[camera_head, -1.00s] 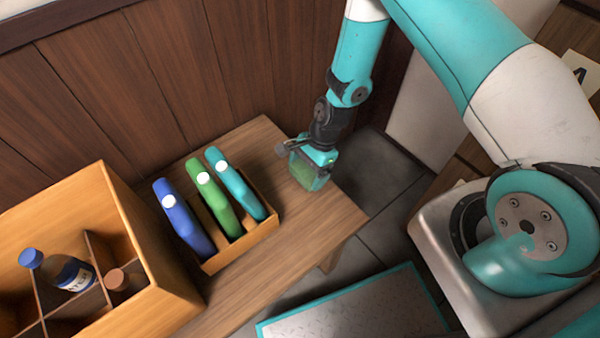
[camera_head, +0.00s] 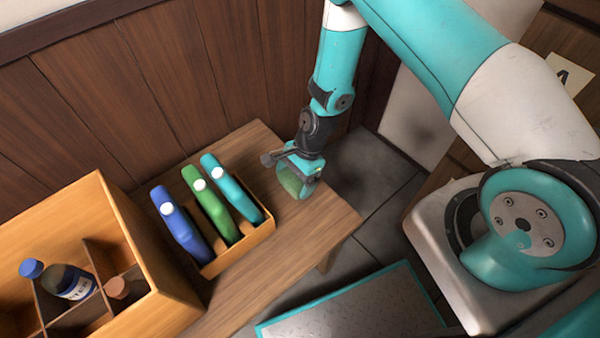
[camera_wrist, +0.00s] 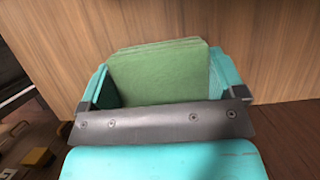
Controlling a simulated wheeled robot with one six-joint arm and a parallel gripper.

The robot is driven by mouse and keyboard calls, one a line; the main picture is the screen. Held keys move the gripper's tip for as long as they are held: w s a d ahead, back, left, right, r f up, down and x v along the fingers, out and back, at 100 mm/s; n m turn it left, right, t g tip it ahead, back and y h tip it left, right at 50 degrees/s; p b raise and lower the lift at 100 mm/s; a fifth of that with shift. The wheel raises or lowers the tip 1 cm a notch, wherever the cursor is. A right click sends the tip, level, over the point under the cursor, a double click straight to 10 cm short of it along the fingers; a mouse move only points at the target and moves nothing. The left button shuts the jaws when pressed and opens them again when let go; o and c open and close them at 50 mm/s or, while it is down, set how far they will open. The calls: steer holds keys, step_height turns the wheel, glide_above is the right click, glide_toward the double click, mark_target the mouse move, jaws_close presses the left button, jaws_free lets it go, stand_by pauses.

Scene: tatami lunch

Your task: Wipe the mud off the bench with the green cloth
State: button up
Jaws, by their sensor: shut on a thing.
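My gripper (camera_head: 296,182) is over the right part of the wooden bench (camera_head: 334,216). It is shut on the green cloth (camera_head: 288,182), which hangs below the jaws at the bench top. In the wrist view the green cloth (camera_wrist: 160,70) sits as a flat folded pad between the teal fingers, against the wood surface. Whether the cloth touches the bench is hard to tell. I see no mud on the visible part of the bench; any under the cloth and gripper is hidden.
Left of my gripper, a wooden holder (camera_head: 245,242) carries a blue, a green (camera_head: 211,203) and a teal item upright. A divided wooden crate (camera_head: 172,300) with a blue-capped bottle (camera_head: 70,282) stands at the left. A plank wall (camera_head: 150,85) rises behind. Bare bench lies at the front right.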

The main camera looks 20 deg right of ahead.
mark_target(274, 200)
steer(key=shift+s+a+f+p, duration=0.1)
steer(key=shift+s+a, duration=0.3)
steer(key=shift+a, duration=0.75)
steer(key=shift+s+a+p, duration=0.15)
steer(key=shift+s+a, duration=0.25)
steer(key=shift+a, duration=0.8)
steer(key=shift+s+a+f+p, duration=0.1)
steer(key=shift+s+a, duration=0.3)
steer(key=shift+a, duration=0.75)
steer(key=shift+s+a+r, duration=0.1)
steer(key=shift+a+r, duration=0.05)
steer(key=shift+a, duration=0.1)
steer(key=shift+r, duration=0.15)
steer(key=shift+w+d+p, duration=0.25)
steer(key=shift+w+d, duration=0.05)
steer(key=shift+d, duration=0.3)
steer(key=shift+w+d+p, duration=0.2)
steer(key=shift+w+d, duration=0.05)
steer(key=shift+d, duration=0.3)
steer(key=shift+w+d+f, duration=0.15)
steer(key=shift+w+d, duration=0.3)
steer(key=shift+d, duration=1.05)
steer(key=shift+w+d+f, duration=0.1)
steer(key=shift+w+d, duration=0.35)
steer(key=shift+d, duration=1.1)
steer(key=shift+w+d+f, duration=0.15)
steer(key=shift+w+d, duration=0.3)
steer(key=shift+d, duration=1.05)
steer(key=shift+r, duration=0.1)
